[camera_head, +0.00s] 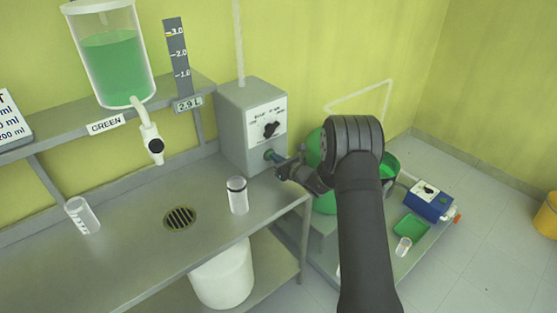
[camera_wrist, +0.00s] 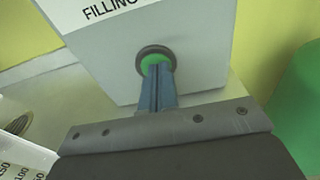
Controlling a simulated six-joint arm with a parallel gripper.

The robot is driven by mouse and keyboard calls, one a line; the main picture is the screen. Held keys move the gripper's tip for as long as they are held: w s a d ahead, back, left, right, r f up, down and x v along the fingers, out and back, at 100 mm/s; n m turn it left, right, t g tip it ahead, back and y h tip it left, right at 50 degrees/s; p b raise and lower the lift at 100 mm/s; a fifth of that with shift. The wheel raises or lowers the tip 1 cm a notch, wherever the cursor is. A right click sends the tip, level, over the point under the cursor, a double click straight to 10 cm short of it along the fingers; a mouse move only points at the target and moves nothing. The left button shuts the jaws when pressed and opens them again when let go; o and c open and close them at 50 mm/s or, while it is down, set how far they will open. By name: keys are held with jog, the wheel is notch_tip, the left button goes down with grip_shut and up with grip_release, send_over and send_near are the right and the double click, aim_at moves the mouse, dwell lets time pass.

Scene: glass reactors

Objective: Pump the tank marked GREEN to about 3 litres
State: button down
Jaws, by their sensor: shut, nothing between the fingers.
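The tank marked GREEN (camera_head: 112,62) hangs at the upper left, holding green liquid to a bit over half its height. A grey control box (camera_head: 236,120) with a black dial (camera_head: 271,129) stands on the bench. My gripper (camera_head: 277,158) is shut at a button low on the box's front. In the wrist view the blue fingers reach the green button (camera_wrist: 152,62) in its dark ring, apparently touching it. How far it is pressed is unclear.
A clear beaker (camera_head: 238,197) and a tilted clear cylinder (camera_head: 82,215) stand on the bench by the drain (camera_head: 180,219). A tap (camera_head: 152,144) hangs under the tank. A low cart (camera_head: 385,262) with a blue device (camera_head: 429,202) is at the right.

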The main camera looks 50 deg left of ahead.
jog(key=shift+s+a+r, duration=0.15)
jog(key=shift+s+r, duration=0.1)
jog(key=shift+r, duration=0.15)
jog(key=d, duration=1.4)
jog(key=shift+w+d+r, duration=0.1)
jog(key=shift+w+r, duration=0.25)
